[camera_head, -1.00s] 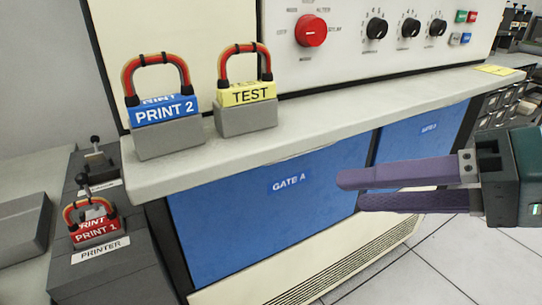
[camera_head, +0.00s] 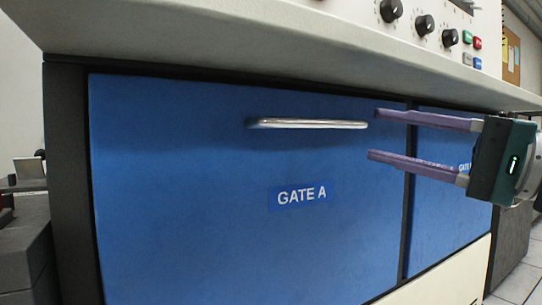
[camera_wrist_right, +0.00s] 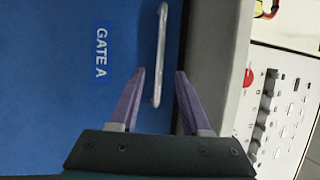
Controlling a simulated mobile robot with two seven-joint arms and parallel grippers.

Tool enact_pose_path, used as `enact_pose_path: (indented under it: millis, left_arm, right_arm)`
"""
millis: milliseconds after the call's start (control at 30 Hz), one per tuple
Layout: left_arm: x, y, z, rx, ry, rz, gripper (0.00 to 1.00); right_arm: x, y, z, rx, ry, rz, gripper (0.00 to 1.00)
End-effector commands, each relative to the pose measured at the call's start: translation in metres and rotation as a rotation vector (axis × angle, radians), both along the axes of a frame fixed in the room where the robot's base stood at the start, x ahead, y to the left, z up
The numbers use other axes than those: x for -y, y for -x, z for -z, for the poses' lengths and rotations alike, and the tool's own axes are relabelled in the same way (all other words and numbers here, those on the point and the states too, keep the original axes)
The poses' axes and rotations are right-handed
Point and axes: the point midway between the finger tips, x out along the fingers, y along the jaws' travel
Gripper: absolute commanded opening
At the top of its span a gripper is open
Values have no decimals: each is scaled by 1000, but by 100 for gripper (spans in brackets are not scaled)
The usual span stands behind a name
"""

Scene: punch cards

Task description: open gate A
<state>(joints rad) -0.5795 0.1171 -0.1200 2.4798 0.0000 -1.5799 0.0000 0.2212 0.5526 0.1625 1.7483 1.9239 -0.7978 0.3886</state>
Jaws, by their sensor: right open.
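Gate A (camera_head: 200,190) is a blue panel under the counter, flush in its frame, with a "GATE A" label (camera_head: 302,195). Its silver bar handle (camera_head: 308,124) runs level near the top edge. My right gripper (camera_head: 372,134) is open and empty, its purple fingers pointing left, just off the right end of the handle. In the right wrist view the gate (camera_wrist_right: 60,120) fills the left side. The handle (camera_wrist_right: 161,55) there reaches down between the open fingertips (camera_wrist_right: 160,72); I cannot tell whether they touch it. My left gripper is out of view.
The pale counter edge (camera_head: 250,50) overhangs the gate. A second blue gate (camera_head: 445,185) is to the right, behind my gripper. Dials and coloured buttons (camera_head: 465,52) are on the panel above. A dark grey unit (camera_head: 25,250) stands at the left.

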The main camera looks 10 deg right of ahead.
Motion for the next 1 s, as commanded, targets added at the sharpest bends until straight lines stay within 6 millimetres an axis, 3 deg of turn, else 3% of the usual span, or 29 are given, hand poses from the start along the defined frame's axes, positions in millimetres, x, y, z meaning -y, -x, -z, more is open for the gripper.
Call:
enact_pose_path:
  millis: [500, 900, 1000]
  left_arm:
    - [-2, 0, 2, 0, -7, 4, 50]
    - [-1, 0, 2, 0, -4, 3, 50]
    - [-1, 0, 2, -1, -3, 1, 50]
  right_arm:
    - [-56, -61, -17, 1, -1, 0, 47]
    - [-65, -69, -18, 0, 3, 1, 47]
    - [-65, -69, -18, 0, 3, 1, 38]
